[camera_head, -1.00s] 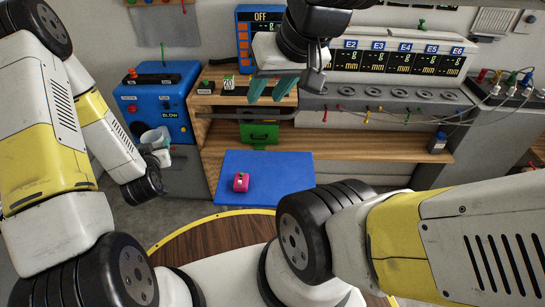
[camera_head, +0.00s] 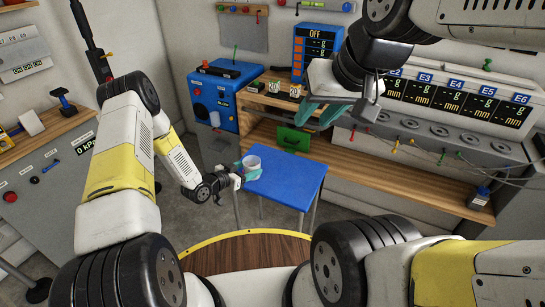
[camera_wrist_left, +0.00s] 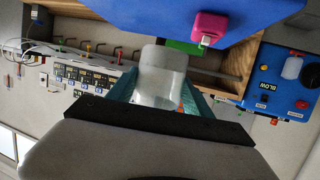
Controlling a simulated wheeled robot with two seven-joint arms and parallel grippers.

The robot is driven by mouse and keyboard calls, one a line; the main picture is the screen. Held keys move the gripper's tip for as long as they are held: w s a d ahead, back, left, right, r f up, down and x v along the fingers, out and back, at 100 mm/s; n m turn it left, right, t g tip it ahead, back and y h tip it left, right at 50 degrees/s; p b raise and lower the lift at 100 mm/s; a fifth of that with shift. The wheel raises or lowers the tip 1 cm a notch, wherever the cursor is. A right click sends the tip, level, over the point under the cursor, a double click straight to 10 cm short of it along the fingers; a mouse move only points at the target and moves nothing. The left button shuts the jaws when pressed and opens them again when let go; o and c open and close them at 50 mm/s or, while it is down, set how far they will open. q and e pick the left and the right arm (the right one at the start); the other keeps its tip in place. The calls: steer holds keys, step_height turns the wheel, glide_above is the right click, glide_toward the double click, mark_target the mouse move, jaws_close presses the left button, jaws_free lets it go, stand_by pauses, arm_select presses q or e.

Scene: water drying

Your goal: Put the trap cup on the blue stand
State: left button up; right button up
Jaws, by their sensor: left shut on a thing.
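My left gripper (camera_head: 243,174) is shut on the trap cup (camera_head: 252,162), a translucent whitish cup. In the left wrist view the cup (camera_wrist_left: 163,72) sits between the teal fingers. The blue stand (camera_head: 290,186) has a flat blue top on legs. The cup overlaps the stand's left far corner in the head view; I cannot tell whether it touches the top. In the left wrist view the stand's top (camera_wrist_left: 150,18) lies beyond the cup. My right gripper (camera_head: 320,112) is open and empty, high before the wooden bench.
A pink block (camera_wrist_left: 209,27) lies on the blue stand in the left wrist view. A blue machine (camera_head: 216,95) stands behind my left arm. A green box (camera_head: 293,139) is on the wooden bench (camera_head: 390,171). Most of the stand's top is clear.

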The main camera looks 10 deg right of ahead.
arm_select(q)
steer(key=shift+m+g+h, duration=0.7)
steer(key=shift+m+g, duration=0.1)
steer(key=d+f, duration=0.2)
steer(key=f, duration=0.1)
steer(key=shift+s+d+f, duration=0.1)
steer(key=shift+s+f, duration=0.05)
steer(key=shift+s, duration=0.2)
steer(key=d, duration=0.4)
steer(key=w+d+f, duration=0.1)
steer(key=d, duration=0.9)
steer(key=shift+w+d+f, duration=0.15)
steer(key=shift+w+f, duration=0.05)
steer(key=shift+w, duration=0.05)
steer(key=f, duration=0.1)
steer(key=d+f, duration=0.1)
steer(key=shift+f, duration=0.35)
steer(key=shift+w+f, duration=0.1)
steer(key=shift+f, duration=0.3)
steer(key=shift+f, duration=0.2)
steer(key=o, duration=1.4)
